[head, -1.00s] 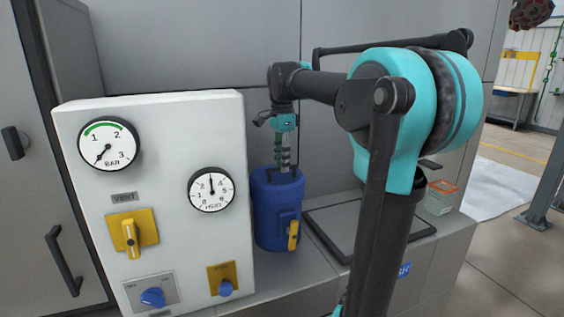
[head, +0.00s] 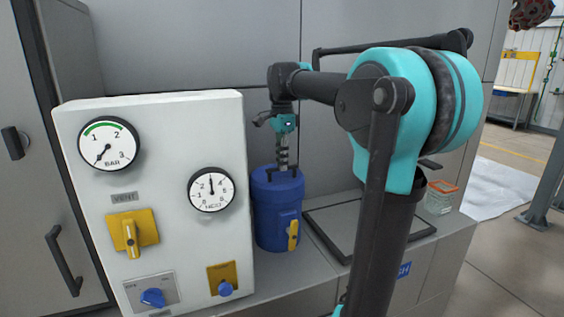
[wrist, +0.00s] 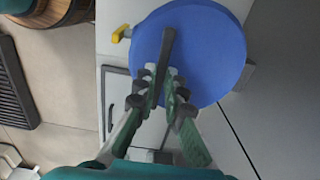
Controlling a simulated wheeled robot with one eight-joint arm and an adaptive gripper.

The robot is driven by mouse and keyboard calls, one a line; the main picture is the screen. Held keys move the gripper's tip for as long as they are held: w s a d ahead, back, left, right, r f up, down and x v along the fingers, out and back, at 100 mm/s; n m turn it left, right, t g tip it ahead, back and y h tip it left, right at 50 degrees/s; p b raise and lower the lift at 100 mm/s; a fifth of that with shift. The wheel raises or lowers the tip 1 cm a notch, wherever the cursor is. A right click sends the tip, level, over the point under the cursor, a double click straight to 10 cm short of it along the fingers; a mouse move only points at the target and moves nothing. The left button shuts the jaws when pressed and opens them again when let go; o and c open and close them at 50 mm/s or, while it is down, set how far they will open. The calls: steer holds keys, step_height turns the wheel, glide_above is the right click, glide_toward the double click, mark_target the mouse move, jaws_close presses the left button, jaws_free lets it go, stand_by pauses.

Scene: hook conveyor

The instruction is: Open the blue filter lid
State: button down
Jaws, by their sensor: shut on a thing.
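The blue filter (head: 278,222) is an upright cylinder on the grey bench, just right of the white gauge panel. Its blue lid (head: 262,181) sits flat on top, with a dark bar handle across it; the lid fills the upper middle of the wrist view (wrist: 215,50). My gripper (head: 283,168) points down from above. In the wrist view its fingers are shut on the handle (wrist: 168,42), one on each side. A yellow lever (head: 293,235) is on the filter's front; a yellow piece (wrist: 121,33) also shows beside the lid in the wrist view.
The white panel (head: 165,185) with two gauges, yellow knobs and blue knobs stands close to the filter's left. A dark-framed flat plate (head: 335,225) lies on the bench to the right. A glass jar (head: 440,200) stands at the bench's right end.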

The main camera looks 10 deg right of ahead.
steer(key=shift+w+r, duration=0.1)
steer(key=shift+w+a+r, duration=0.1)
steer(key=shift+w+r, duration=0.3)
steer(key=shift+r, duration=0.05)
steer(key=w+a+r, duration=0.1)
steer(key=w+r, duration=0.1)
steer(key=w, duration=0.7)
steer(key=w+a+r, duration=0.2)
steer(key=w+r, duration=0.1)
steer(key=w, duration=0.5)
steer(key=shift+w+a, duration=0.3)
steer(key=shift+w, duration=0.05)
steer(key=shift+r, duration=0.1)
steer(key=c, duration=1.6)
jaws_free()
